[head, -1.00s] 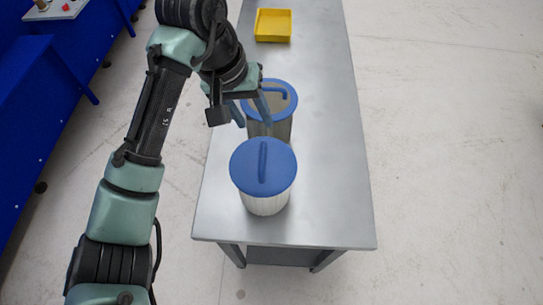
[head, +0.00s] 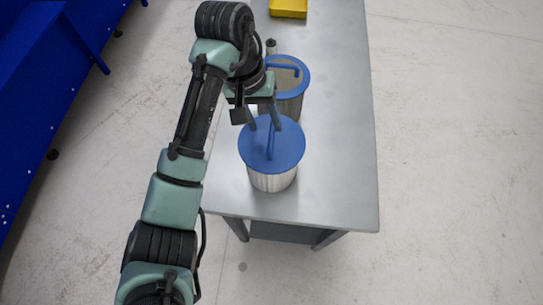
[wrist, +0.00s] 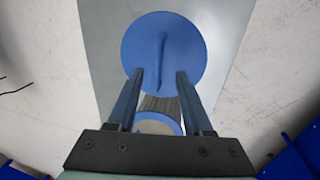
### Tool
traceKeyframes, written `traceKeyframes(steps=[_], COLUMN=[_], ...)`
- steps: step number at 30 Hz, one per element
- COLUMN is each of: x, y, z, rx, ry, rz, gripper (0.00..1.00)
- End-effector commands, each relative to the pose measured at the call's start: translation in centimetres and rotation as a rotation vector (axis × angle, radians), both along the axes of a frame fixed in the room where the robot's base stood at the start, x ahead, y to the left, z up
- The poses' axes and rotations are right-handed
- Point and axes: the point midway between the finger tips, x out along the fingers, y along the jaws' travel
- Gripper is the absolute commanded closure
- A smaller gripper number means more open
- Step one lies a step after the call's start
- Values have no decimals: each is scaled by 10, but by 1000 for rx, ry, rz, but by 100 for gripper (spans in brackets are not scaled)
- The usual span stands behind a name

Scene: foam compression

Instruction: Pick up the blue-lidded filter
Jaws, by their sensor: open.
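The blue-lidded filter (head: 271,180) stands upright on the grey metal table, with a pleated pale body and a round blue lid with a raised ridge handle. In the wrist view its lid (wrist: 190,50) lies ahead of the fingers, the handle between their lines. My gripper (head: 265,125) is open and empty, its fingertips over the far part of the lid. It also shows in the wrist view (wrist: 160,74). I cannot tell whether the fingertips touch the lid.
A grey canister with a blue rim and handle (head: 289,104) stands just behind the filter, close to my gripper. A yellow tray (head: 288,8) lies at the far end of the table (head: 345,150). The table's right side is clear.

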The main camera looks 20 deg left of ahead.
Motion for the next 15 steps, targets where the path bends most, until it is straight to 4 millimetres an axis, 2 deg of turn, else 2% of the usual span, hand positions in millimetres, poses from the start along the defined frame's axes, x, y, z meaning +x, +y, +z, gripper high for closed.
traceKeyframes(steps=[7,15], x=[4,5], y=[-9,-10], z=[-31,-36], rx=[-1,0], ry=[2,0], rz=[1,-1], gripper=[49,49])
